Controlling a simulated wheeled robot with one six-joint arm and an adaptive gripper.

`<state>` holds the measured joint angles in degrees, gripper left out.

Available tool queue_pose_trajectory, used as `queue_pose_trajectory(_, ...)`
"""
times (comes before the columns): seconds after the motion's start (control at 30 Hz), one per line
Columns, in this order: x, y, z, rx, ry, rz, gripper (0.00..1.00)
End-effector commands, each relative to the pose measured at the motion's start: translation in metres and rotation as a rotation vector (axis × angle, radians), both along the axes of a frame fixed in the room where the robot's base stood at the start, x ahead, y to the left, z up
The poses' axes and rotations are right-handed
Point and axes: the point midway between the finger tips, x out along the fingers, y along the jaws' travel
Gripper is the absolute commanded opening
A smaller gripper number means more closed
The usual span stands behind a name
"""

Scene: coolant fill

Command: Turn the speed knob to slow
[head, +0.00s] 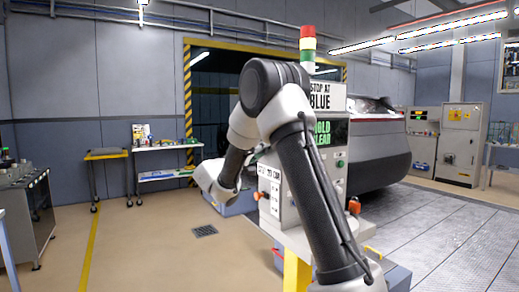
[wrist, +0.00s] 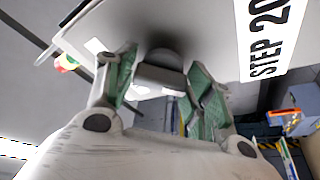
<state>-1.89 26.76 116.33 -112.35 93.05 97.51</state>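The wrist view shows a grey, blunt knob (wrist: 160,77) on a pale panel face (wrist: 215,35). I take it for the speed knob; no slow marking is readable. My gripper (wrist: 164,72) has its two green-padded fingers apart, one on each side of the knob. A narrow gap seems to show at each side, so the fingers look open around it, not clamped. In the head view the control stand (head: 338,188) is partly hidden behind my arm, and the knob and fingertips cannot be made out there.
A "STEP 20" label (wrist: 266,35) is beside the knob. On the stand are a "STOP AT BLUE" sign (head: 321,102), a green-lettered screen (head: 325,133) and a stack light (head: 307,44). A dark car (head: 378,150) is behind. Open floor (head: 150,245) lies left.

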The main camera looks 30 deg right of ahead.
Motion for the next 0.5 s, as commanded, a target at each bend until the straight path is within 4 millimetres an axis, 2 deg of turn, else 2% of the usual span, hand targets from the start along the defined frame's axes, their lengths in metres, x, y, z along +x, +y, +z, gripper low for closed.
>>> queue_pose_trajectory(0.03,0.0000,0.0001,0.0000,0.000,0.000,0.000,0.37)
queue_pose_trajectory(0.1,0.0000,0.0001,0.0000,0.000,0.000,0.000,0.24)
queue_pose_trajectory(0.13,0.0000,0.0001,0.0000,0.000,0.000,0.000,0.22)
queue_pose_trajectory(0.5,-0.0003,0.0003,0.0004,-0.002,0.054,0.000,0.22)
